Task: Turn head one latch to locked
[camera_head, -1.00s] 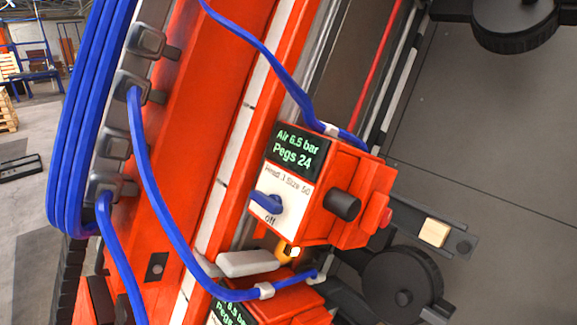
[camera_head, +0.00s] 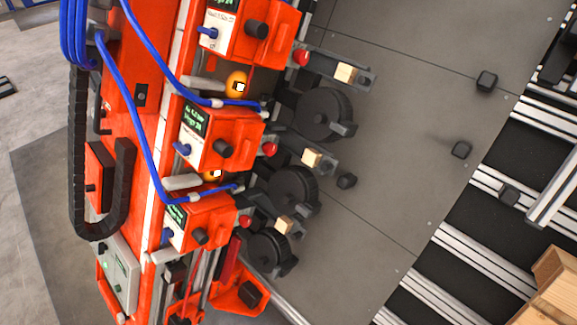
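The head one unit is an orange box (camera_head: 270,38) at the top of the view, partly cut off by the upper edge. Its white front plate carries a small blue lever (camera_head: 208,33), which sticks out to the left. A black round knob (camera_head: 256,28) is on its side face. The plate's print is too small to read now; a second ago it read "Head 1 Size 50" and "off" below the lever. I cannot tell from here whether any latch is locked. Neither of my grippers is in view.
Two similar orange units (camera_head: 240,140) (camera_head: 212,212) stand below, with blue cables (camera_head: 150,60) in front. Black wheels (camera_head: 322,113) and wooden blocks (camera_head: 346,72) sit to their right. A grey floor plate (camera_head: 400,120) is open there; slatted rails (camera_head: 470,262) lie lower right.

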